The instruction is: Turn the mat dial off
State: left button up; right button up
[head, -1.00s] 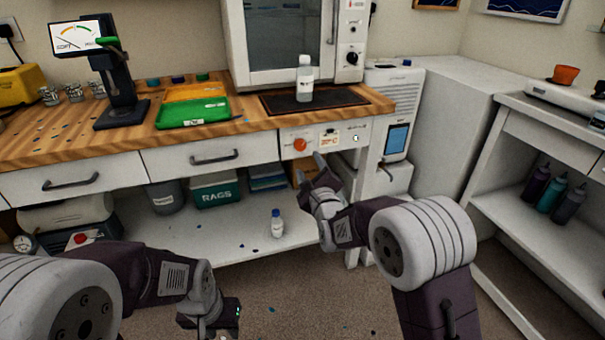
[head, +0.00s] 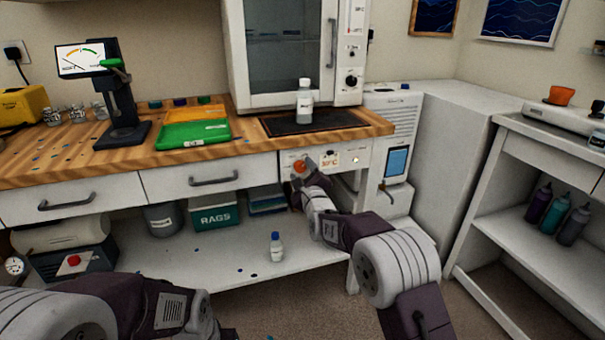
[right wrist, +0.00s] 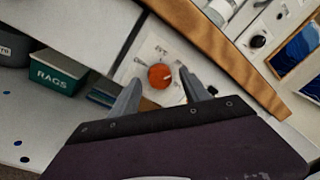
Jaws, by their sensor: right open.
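The mat dial (head: 298,167) is a round orange-red knob on the white panel under the bench top. In the right wrist view, the dial (right wrist: 160,77) shows a pale pointer mark toward the right of the picture, with printed marks around it. My right gripper (head: 305,168) is at the panel in front of the dial, partly covering it. In the right wrist view its open fingers (right wrist: 159,79) stand on either side of the dial; I cannot tell if they touch it. The dark mat (head: 345,119) lies on the bench above. My left gripper is below the picture edge.
A clear bottle (head: 304,103) with a white cap stands on the mat. A white drawer (head: 160,183) is left of the panel. A small blue-capped bottle (head: 276,248) stands on the lower shelf.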

grip_shut()
